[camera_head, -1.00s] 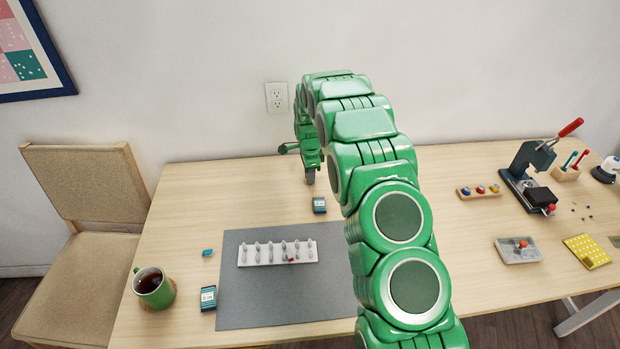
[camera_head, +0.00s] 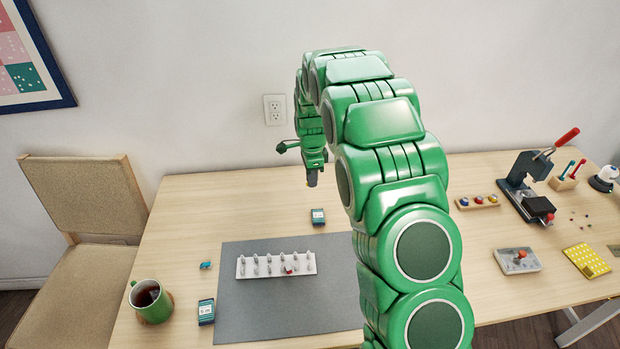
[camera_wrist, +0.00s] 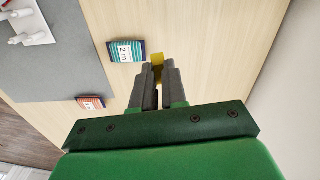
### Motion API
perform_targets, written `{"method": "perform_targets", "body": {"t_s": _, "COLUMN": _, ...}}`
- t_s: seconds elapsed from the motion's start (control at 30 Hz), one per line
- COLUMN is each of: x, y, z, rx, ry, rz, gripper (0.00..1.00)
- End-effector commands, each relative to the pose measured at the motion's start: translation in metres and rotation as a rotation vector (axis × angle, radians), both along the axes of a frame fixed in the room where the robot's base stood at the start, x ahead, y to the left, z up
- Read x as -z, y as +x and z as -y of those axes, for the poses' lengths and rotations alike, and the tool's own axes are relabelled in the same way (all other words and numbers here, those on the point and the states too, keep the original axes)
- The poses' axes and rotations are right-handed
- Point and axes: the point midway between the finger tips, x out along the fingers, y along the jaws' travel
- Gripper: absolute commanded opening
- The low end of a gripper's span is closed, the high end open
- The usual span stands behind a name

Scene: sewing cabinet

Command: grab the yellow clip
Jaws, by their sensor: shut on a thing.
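The yellow clip (camera_wrist: 157,61) shows in the wrist view between the fingertips of my gripper (camera_wrist: 157,72). The dark grey fingers are shut on it, and its upper part sticks out past their tips. In the head view my gripper (camera_head: 312,178) points down over the back of the wooden table, behind a small teal box. The clip itself cannot be made out in the head view.
The small teal box (camera_head: 318,217) is near my gripper. A grey mat (camera_head: 250,315) bears a white pegged rack (camera_head: 304,265). A green mug (camera_head: 147,303) stands at left. A hand press (camera_head: 522,185) and small trays are at right. The wall is close behind.

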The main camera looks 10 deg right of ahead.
Motion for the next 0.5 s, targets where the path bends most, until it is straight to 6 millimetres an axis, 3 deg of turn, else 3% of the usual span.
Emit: {"method": "perform_targets", "body": {"t_s": 0.5, "x": -0.027, "y": -0.062, "z": 0.005, "rx": 0.000, "ry": 0.000, "rz": 0.000, "gripper": 0.00}}
